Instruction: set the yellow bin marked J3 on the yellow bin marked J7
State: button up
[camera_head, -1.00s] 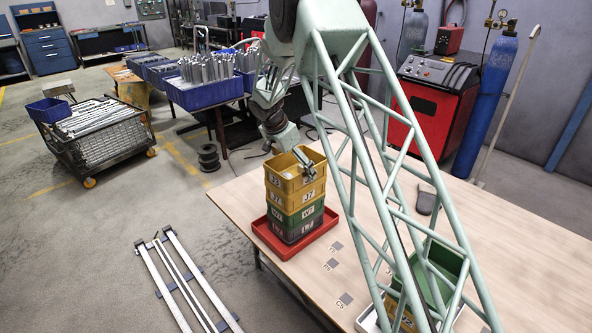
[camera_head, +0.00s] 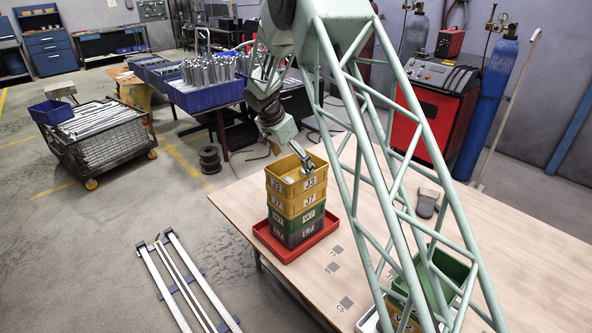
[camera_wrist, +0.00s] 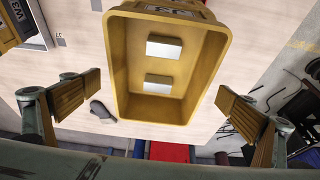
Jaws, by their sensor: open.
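The yellow bin marked J3 (camera_head: 283,184) sits upright on the yellow bin marked J7 (camera_head: 292,205), at the top of a stack. The J3 bin holds small pale blocks and also fills the middle of the wrist view (camera_wrist: 128,65). My gripper (camera_head: 303,158) is just above the J3 bin's right side in the head view. In the wrist view, its two fingers (camera_wrist: 158,90) stand wide open on either side of the bin, with a visible gap at each side. The J7 bin is hidden below J3 in the wrist view.
A green bin marked W7 (camera_head: 297,222) and a grey bin (camera_head: 292,239) lie under J7, on a red tray (camera_head: 275,248) at the table's edge. A second stack with a green bin (camera_head: 445,267) stands at front right, partly behind my arm. The table (camera_head: 500,240) is mostly clear between.

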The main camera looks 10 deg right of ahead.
jog(key=v, duration=0.7)
jog(key=shift+r, duration=0.1)
dwell(0.7)
